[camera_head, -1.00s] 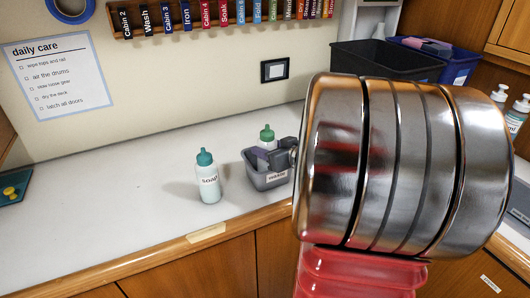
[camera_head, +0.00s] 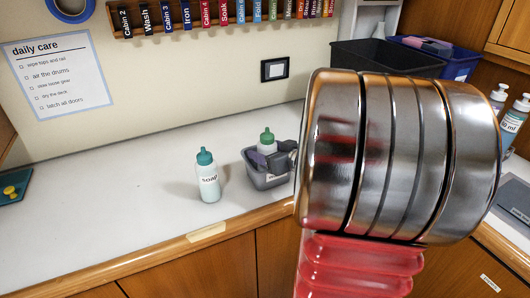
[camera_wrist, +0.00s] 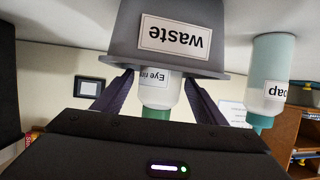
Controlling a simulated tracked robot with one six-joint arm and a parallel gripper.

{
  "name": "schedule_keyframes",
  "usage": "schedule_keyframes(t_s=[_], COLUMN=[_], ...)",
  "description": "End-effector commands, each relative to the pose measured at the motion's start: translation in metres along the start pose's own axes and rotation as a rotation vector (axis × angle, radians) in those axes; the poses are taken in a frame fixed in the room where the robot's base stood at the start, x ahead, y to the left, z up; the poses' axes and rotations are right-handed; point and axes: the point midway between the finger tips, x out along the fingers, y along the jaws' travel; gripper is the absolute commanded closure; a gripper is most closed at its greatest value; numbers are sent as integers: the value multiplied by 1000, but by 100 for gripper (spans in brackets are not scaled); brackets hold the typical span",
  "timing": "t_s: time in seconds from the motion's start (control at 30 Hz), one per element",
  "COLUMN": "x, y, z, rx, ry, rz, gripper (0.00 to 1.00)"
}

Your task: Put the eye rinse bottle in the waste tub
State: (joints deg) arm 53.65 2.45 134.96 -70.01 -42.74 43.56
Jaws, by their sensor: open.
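The eye rinse bottle (camera_head: 267,141), white with a green cap, rises above the rim of the small grey waste tub (camera_head: 268,182) on the counter. It appears to stand inside the tub, its lower part hidden by the wall. The upside-down wrist view shows the bottle (camera_wrist: 157,92) and the labelled tub (camera_wrist: 170,38). My gripper (camera_wrist: 158,80) is open, its dark fingers on either side of the bottle's upper part, with gaps visible. In the head view my gripper (camera_head: 276,158) is over the tub, partly hidden by my arm.
A white soap bottle (camera_head: 208,180) with a teal cap stands left of the tub, close by. A black bin (camera_head: 385,62) and a blue bin (camera_head: 460,68) stand at the back right. The left counter is largely clear.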

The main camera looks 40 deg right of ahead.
Motion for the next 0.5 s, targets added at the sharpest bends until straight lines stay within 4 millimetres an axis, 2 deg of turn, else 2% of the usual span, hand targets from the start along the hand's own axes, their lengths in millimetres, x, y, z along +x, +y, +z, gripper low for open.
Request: schedule_keyframes(t_s=[0.27, 0.5], x=[-9, -36], y=[1, 1], z=[-3, -3], rx=[0, -1], ry=[2, 2], rz=[2, 3], gripper=[35, 35])
